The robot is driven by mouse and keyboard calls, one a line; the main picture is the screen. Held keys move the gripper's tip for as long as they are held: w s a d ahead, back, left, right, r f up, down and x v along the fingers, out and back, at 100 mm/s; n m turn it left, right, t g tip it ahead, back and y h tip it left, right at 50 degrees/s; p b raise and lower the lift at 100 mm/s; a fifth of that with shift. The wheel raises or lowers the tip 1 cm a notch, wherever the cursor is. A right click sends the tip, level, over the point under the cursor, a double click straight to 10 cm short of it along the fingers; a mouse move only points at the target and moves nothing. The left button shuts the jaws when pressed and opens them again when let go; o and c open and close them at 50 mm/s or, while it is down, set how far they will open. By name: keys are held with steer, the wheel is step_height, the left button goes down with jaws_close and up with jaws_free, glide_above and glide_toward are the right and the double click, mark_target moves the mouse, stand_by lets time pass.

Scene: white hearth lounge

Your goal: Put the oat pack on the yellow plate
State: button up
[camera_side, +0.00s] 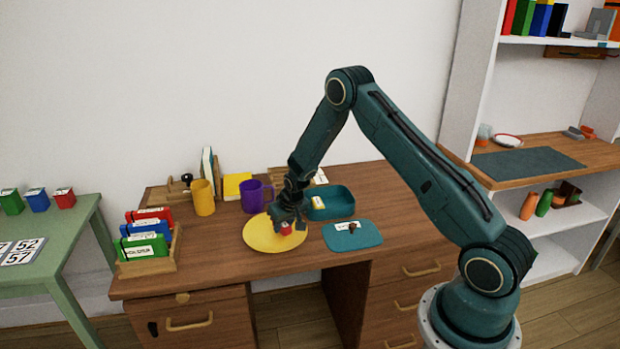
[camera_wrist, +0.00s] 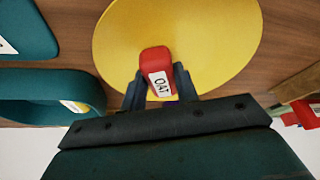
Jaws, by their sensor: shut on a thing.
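The oat pack is a small red block with a white label reading OAT (camera_wrist: 156,62). My gripper (camera_wrist: 160,88) is shut on it, one finger on each side. In the side view my gripper (camera_side: 287,222) points down over the right part of the yellow plate (camera_side: 262,237), with the red oat pack (camera_side: 286,229) at its fingertips. The yellow plate also fills the top middle of the wrist view (camera_wrist: 215,40). The pack is over the plate; I cannot tell whether it touches the plate.
A teal lidless box (camera_side: 343,198) and a teal lid or mat (camera_side: 353,236) lie right of the plate. A purple mug (camera_side: 254,198) and a yellow mug (camera_side: 203,198) stand behind it. A wooden rack (camera_side: 150,262) with colored packs stands at the left. The right desk top is clear.

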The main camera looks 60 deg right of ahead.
steer(key=shift+f, duration=0.45)
steer(key=o, duration=1)
steer(key=shift+c, duration=0.2)
steer(key=shift+s+r, duration=0.1)
steer(key=shift+r, duration=0.6)
steer(key=v, duration=1.1)
steer(key=shift+s+a, duration=0.15)
steer(key=shift+s, duration=0.05)
steer(key=shift+r, duration=0.15)
